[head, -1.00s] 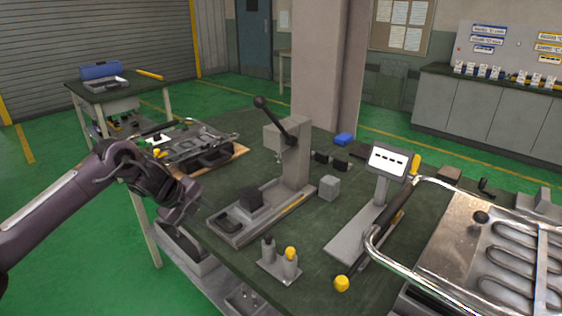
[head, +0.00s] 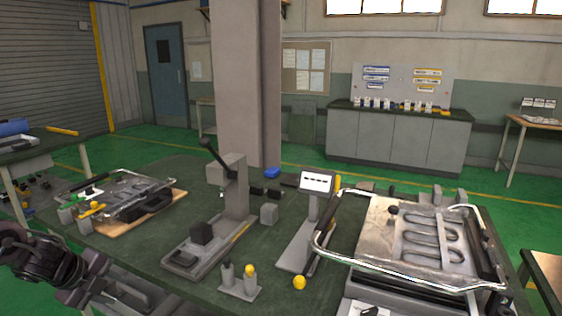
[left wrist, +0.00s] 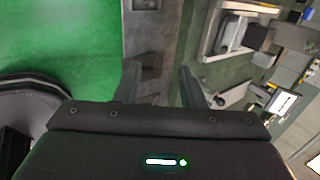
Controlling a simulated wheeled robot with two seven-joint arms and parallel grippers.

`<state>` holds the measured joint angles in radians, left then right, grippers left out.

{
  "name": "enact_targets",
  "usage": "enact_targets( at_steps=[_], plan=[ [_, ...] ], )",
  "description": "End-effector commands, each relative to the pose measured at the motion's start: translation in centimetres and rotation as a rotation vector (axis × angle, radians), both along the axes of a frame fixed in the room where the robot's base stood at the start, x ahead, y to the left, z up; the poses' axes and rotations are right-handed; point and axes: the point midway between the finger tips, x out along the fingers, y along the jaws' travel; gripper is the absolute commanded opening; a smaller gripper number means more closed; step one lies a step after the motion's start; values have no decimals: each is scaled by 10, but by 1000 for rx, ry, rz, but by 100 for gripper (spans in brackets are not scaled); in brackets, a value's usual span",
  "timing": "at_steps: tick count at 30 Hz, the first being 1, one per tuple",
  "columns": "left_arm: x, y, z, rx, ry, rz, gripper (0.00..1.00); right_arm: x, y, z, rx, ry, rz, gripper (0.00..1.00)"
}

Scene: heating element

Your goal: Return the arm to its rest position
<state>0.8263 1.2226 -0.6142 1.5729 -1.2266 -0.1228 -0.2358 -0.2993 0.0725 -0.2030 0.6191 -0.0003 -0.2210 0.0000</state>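My left gripper (head: 82,284) is at the lower left of the head view, beside the near left edge of the green-topped workbench (head: 140,240). In the left wrist view its two dark fingers (left wrist: 160,84) stand apart with nothing between them. Below the fingers that view shows the bench edge, a grey lower shelf and green floor. My left arm is mostly cut off by the frame. My right gripper is in neither view.
The bench holds a lever press (head: 230,195), a small stand with a yellow-capped part (head: 240,280), a display stand (head: 316,183) and a metal heating-element fixture (head: 380,235). A wooden board (head: 175,194) carries another fixture. Green floor lies left of the bench.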

Motion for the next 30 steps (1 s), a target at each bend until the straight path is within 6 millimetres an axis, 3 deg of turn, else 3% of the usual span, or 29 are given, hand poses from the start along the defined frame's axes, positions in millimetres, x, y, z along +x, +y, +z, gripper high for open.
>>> enact_targets(
  at_steps=[11,17,20,23,26,30],
  plan=[
    [28,-28,-59,-171,4,103,36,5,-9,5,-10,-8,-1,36],
    [39,-48,-120,-311,27,229,36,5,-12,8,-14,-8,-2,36],
    [38,-58,-162,-387,50,321,36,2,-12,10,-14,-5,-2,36],
    [27,-68,-218,-468,85,448,36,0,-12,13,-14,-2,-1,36],
    [0,-78,-286,-542,136,612,36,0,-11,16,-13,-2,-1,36],
    [-58,-90,-375,-598,210,846,36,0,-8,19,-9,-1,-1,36]
  ],
)
